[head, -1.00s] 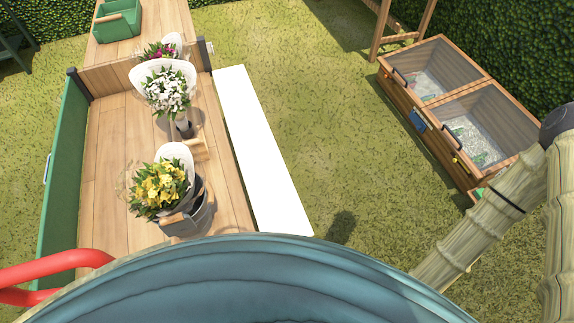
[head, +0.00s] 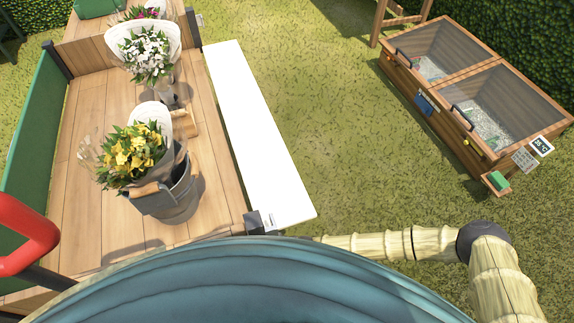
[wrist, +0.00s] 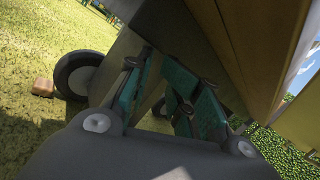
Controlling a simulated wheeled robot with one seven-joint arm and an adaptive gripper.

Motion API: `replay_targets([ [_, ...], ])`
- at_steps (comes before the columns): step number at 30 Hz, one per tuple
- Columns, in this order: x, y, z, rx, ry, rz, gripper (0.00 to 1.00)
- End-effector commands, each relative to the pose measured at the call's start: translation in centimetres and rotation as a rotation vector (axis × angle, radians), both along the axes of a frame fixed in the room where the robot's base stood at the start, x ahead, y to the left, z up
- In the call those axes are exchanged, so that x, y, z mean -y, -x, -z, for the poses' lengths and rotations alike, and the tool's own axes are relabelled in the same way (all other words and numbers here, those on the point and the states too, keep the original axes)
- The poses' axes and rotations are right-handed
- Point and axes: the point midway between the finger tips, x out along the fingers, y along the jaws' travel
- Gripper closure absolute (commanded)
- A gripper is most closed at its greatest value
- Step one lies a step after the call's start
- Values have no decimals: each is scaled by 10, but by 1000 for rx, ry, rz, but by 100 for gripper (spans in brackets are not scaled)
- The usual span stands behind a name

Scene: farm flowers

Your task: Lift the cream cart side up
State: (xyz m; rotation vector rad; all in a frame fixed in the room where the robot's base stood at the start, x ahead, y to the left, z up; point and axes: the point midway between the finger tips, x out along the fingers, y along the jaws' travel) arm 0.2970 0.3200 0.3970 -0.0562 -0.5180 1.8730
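The cream cart side (head: 262,130) is a long pale panel that lies folded down, about flat, along the right edge of the wooden cart bed (head: 100,120). Its near end and a small dark corner fitting (head: 262,222) show in the head view. My gripper is hidden behind my body in the head view; my arm reaches in from the right, near the panel's near end. In the wrist view my gripper (wrist: 160,70) is low beside the cart, under a large dark-edged panel. Its fingertips look close together, with nothing clearly held. I cannot tell whether they touch the cart.
A grey bucket of yellow flowers (head: 170,200) and white flowers (head: 146,55) stand on the bed. The green cart side (head: 30,155) is upright at left. A cart wheel (wrist: 78,74) is beside my gripper. A cold frame (head: 440,110) stands right, with clear grass between.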

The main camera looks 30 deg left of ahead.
Motion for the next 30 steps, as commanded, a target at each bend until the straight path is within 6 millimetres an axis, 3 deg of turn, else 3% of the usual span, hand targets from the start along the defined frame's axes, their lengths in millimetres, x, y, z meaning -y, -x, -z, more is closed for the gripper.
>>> replay_targets([
  [1,-12,-24,-4,-37,-64,57,100],
  [3,-17,-52,-3,-83,-144,142,100],
  [7,-13,-116,5,-170,-308,338,100],
  [12,18,-189,24,-238,-492,597,100],
  [15,40,-217,35,-256,-566,716,100],
  [22,68,-244,49,-264,-639,850,100],
  [30,55,-257,29,-264,-645,854,100],
])
